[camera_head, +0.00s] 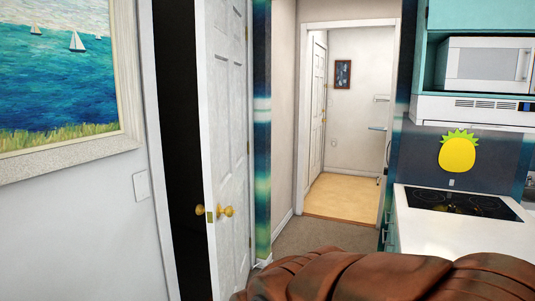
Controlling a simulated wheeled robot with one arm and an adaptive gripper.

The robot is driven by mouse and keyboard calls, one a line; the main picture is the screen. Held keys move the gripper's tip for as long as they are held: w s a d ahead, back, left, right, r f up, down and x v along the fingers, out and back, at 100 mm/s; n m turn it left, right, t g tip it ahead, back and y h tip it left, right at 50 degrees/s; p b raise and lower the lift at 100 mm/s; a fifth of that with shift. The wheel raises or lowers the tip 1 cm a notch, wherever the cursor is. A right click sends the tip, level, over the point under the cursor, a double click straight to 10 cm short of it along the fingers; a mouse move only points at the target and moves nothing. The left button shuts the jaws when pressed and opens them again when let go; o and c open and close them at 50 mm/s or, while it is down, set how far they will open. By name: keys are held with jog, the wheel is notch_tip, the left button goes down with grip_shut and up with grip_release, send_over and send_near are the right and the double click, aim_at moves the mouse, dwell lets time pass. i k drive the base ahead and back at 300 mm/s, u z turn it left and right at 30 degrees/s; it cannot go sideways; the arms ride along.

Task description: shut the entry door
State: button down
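A white panelled door (228,120) with brass knobs stands ajar at the left; I take it to be the entry door. Its latch edge faces me, with a knob (227,211) on its right face and another on its left. A dark gap (180,130) shows between the door edge and the white frame on the left. Hinges show along its far right edge. The door's bottom is cut off by the picture. My gripper is not in view.
A brown leather-like padded piece (390,275) fills the bottom right. A white counter (450,222) with a black cooktop stands at the right. An open doorway (350,120) at the back leads to another room with a white door (317,110). Carpet (325,235) lies clear before it.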

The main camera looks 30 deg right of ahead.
aim_at(222, 30)
jog(key=z, duration=0.15)
jog(key=i, duration=0.9)
jog(key=u, duration=0.25)
